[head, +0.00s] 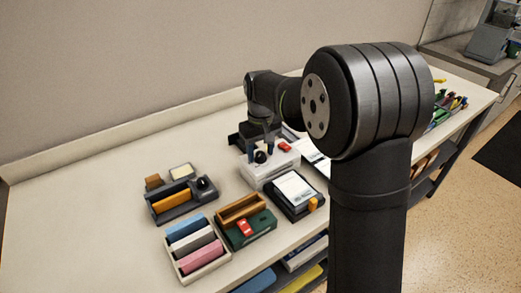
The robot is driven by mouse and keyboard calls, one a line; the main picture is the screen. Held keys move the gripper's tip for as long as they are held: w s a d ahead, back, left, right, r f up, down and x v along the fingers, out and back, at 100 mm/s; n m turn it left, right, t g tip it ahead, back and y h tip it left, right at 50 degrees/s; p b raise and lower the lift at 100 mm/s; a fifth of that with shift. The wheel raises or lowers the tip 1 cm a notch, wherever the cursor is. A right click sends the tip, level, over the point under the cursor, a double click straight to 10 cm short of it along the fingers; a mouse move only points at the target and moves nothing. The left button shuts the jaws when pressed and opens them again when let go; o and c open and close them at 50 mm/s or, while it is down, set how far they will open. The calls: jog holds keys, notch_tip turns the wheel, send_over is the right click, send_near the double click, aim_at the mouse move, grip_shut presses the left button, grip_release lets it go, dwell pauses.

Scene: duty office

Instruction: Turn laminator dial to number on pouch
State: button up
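A white boxy device (257,178), which looks like the laminator, stands near the middle of the table. A small dark round knob (260,157) shows on it, and a red part (284,147) lies on its top right. My gripper (260,146) points down right over the device, close to the knob. Whether it touches the knob, and how far its fingers are apart, is too small to tell. A white sheet with faint print (294,189), possibly the pouch, lies on a black tray in front. No number or dial mark is legible.
A dark organizer (180,214) with an orange block stands at left. A white tray (208,268) holds blue, white and pink blocks. A green box (258,239) with a red item is beside it. The table's far left (70,220) is clear. My arm hides part of the right side.

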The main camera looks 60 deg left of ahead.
aim_at(260, 154)
notch_tip(260, 154, up, 17)
jog(key=shift+r, duration=0.2)
dwell(0.4)
dwell(0.5)
notch_tip(260, 154, down, 18)
jog(key=shift+r, duration=0.25)
dwell(0.3)
jog(key=shift+r, duration=0.1)
